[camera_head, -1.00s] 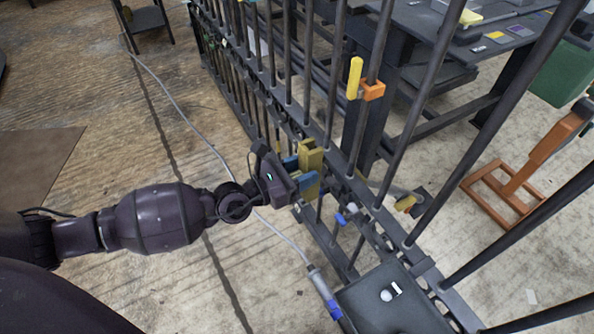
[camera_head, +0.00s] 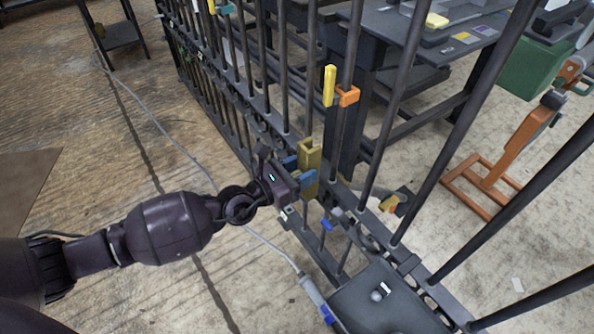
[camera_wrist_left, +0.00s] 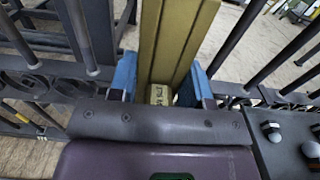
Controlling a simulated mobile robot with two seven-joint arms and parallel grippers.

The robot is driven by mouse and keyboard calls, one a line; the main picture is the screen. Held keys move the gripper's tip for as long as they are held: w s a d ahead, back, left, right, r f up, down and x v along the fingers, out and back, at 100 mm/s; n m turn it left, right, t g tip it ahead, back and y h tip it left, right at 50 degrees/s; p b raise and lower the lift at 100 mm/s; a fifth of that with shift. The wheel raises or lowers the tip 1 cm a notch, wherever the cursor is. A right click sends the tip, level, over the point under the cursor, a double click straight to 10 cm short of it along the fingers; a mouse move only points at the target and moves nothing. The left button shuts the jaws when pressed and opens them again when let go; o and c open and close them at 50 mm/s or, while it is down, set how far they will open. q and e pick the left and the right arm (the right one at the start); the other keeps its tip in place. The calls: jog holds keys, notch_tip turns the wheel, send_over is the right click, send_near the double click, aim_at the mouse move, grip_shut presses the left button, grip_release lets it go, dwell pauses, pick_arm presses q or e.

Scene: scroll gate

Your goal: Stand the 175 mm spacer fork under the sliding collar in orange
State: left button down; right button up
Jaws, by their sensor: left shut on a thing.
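My left gripper (camera_head: 296,177) is shut on the olive-yellow spacer fork (camera_head: 311,156), its blue fingertips on either side. The fork stands roughly upright at the gate's lower rail. In the left wrist view the fork (camera_wrist_left: 184,35) rises between the blue fingers (camera_wrist_left: 160,82) as a channel, with a small marked label at its base that I cannot read. The orange sliding collar (camera_head: 348,95), with a yellow handle (camera_head: 330,86), is on a dark bar above and right of the fork. The fork is apart from that bar in the head view; its foot is hidden. My right gripper is out of view.
Dark upright bars (camera_head: 408,110) form the gate around the gripper. A dark panel (camera_head: 375,310) is at the bottom. A workbench (camera_head: 465,30) is behind. An orange stand (camera_head: 490,180) is at right. A grey cable (camera_head: 180,145) crosses the floor.

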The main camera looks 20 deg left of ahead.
aim_at(334, 155)
pick_arm(q)
jog(key=shift+x, duration=2.15)
jog(key=shift+b+x, duration=0.4)
jog(key=shift+x, duration=1.5)
jog(key=shift+d+r, duration=0.1)
jog(key=shift+r, duration=0.3)
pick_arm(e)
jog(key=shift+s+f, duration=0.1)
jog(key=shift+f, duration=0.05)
pick_arm(q)
jog(key=shift+f, duration=0.1)
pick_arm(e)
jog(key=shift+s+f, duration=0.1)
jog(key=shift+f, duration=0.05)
pick_arm(q)
jog(key=c, duration=0.9)
grip_release()
jog(key=shift+w+d, duration=0.1)
jog(key=o, duration=0.4)
jog(key=shift+f, duration=0.4)
jog(key=shift+s+a, duration=0.2)
jog(key=shift+s, duration=0.15)
jog(key=v, duration=1)
jog(key=shift+a+r, duration=0.1)
jog(key=shift+r, duration=0.05)
